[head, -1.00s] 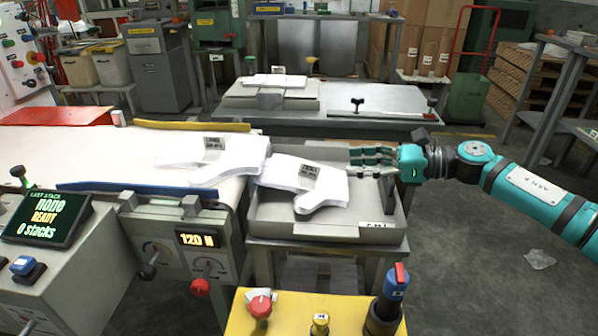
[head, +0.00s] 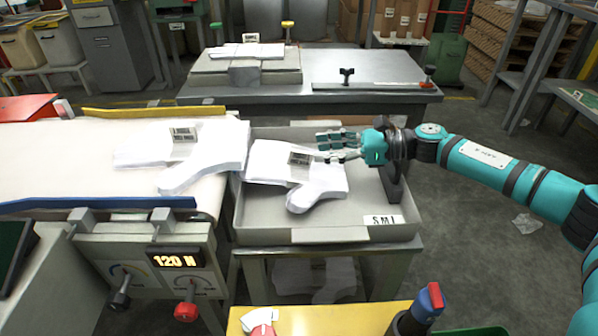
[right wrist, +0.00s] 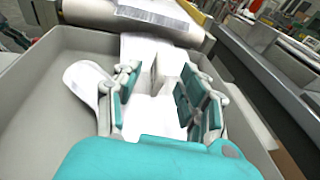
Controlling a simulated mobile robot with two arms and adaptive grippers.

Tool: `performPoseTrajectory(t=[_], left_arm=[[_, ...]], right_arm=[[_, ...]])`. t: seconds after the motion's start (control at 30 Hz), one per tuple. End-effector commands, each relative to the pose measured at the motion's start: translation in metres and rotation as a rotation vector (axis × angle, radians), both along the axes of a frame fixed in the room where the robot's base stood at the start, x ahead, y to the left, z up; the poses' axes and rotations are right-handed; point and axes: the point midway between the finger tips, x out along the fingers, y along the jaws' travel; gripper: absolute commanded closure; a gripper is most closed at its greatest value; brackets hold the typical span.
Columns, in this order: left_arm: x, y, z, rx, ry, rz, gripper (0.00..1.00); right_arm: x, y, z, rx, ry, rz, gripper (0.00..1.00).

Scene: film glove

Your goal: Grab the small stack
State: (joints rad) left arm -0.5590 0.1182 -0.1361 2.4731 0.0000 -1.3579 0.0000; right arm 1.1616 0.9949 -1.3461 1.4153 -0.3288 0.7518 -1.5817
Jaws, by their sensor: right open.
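A stack of white glove-shaped film sheets (head: 318,182) lies in a grey tray (head: 330,236) marked "SML", with a small printed tag (head: 300,158) standing on it. Its left end meets the conveyor's end. My right gripper (head: 325,147) reaches in from the right, open, fingers beside the tag at the stack's far side. In the right wrist view, white sheets (right wrist: 155,118) show between the spread fingers of the gripper (right wrist: 160,74). I cannot tell whether the fingers touch the stack. My left gripper is not in view.
Another white stack with a tag (head: 215,150) lies on the conveyor (head: 60,160), left of the tray. A dark upright post (head: 392,185) stands at the tray's right side. A bench (head: 380,68) with another tray of sheets is behind. A blue-and-red device (head: 428,302) stands in front.

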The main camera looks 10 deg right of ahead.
Motion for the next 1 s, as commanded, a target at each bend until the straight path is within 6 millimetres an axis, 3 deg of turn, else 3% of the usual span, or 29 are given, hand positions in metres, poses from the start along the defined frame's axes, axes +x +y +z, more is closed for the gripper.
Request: performPoseTrajectory(t=[0.27, 0.53, 0.87, 1.0], left_arm=[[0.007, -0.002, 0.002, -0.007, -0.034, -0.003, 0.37], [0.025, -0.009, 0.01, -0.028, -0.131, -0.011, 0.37], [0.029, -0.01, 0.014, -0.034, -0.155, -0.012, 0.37], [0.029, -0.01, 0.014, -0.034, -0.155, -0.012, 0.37]], right_arm=[[0.009, 0.023, -0.003, 0.0, -0.002, 0.003, 0.58], [0.025, 0.061, -0.012, 0.001, -0.001, 0.002, 0.58], [0.029, 0.068, -0.013, 0.0, -0.001, -0.001, 0.58], [0.029, 0.068, -0.013, 0.0, -0.001, -0.001, 0.74]])
